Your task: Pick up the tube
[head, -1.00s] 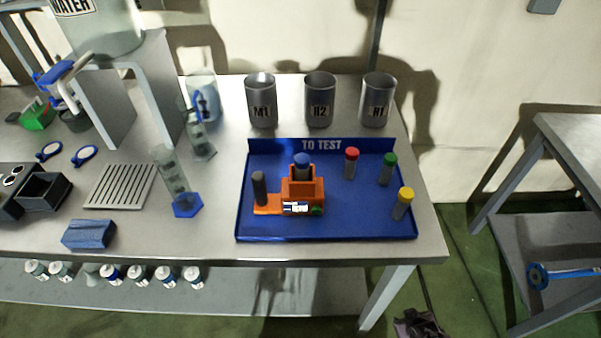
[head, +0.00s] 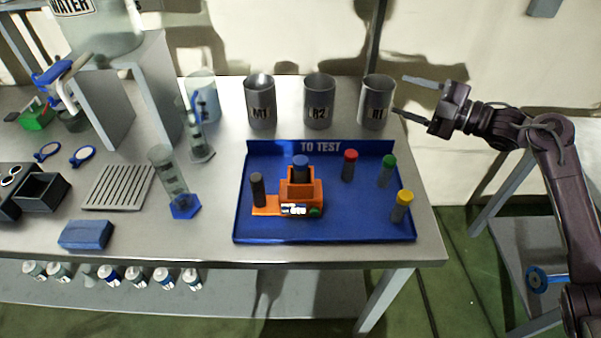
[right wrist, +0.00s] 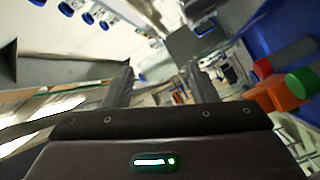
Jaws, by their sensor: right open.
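A blue tray (head: 340,225) marked "TO TEST" holds several capped tubes. A red-capped tube (head: 349,167), a green-capped tube (head: 387,172) and a yellow-capped tube (head: 402,207) stand on its right side. A blue-capped tube (head: 301,164) stands in an orange device (head: 301,192), and a dark tube (head: 258,188) stands at the device's left. My right gripper (head: 398,95) is open and empty, above and to the right of the tray, by the R1 cup. A green cap (right wrist: 302,82) shows at the right of the right wrist view. My left gripper is out of view.
Metal cups M1 (head: 260,108), R2 (head: 319,110) and R1 (head: 377,108) stand behind the tray. A glass cylinder (head: 172,172) on a blue base and a blue block (head: 86,235) are to the left. A second table (head: 515,240) is at the right.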

